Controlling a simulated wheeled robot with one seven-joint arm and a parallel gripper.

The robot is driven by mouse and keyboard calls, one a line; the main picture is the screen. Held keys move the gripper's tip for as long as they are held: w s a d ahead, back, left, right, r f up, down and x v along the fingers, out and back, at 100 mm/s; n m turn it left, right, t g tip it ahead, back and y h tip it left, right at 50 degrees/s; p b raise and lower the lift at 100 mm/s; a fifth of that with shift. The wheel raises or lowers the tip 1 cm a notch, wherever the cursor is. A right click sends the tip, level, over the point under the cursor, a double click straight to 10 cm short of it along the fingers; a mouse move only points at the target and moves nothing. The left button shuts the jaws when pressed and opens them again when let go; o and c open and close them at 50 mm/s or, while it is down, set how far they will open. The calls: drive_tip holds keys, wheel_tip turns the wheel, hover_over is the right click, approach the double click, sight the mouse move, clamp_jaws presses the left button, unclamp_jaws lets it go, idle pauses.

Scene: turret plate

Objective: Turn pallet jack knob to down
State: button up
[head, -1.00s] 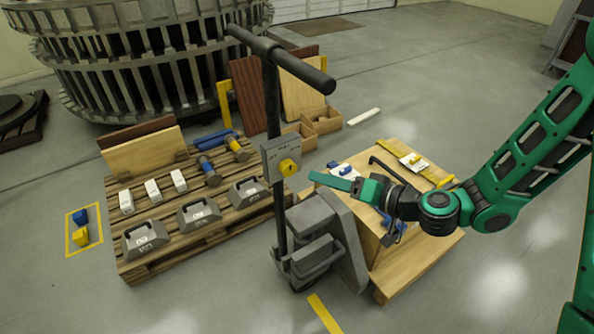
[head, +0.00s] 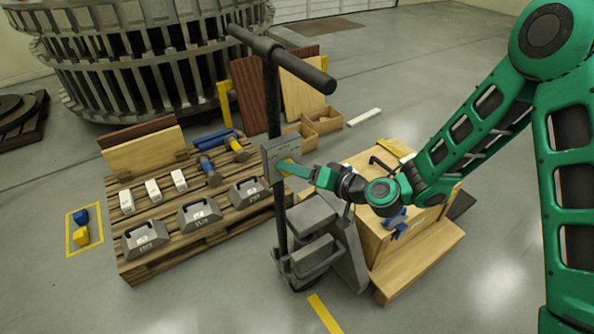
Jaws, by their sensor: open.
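The pallet jack (head: 310,258) stands in the middle of the head view, with a dark upright handle and a T-bar (head: 284,58) on top. A grey control plate (head: 267,157) is fixed on the handle's post. Whether the fingers touch the knob cannot be told.
A wooden pallet (head: 215,220) with grey weights stands left of the jack. A wooden crate (head: 385,240) with tools on it stands right, under my arm. Open boxes (head: 322,121) and boards lie behind.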

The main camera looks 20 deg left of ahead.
drive_tip(key=c, duration=1)
drive_tip(key=shift+c, duration=0.2)
drive_tip(key=shift+d+f, duration=0.1)
drive_tip(key=m+y, duration=0.1)
drive_tip(key=m, duration=0.1)
drive_tip(key=m+y, duration=0.1)
drive_tip(key=m, duration=0.2)
drive_tip(key=f+m+y, duration=0.1)
drive_tip(key=m, duration=0.2)
drive_tip(key=shift+w+d+y, duration=0.1)
drive_tip(key=shift+w+y, duration=0.1)
drive_tip(key=shift+y, duration=0.2)
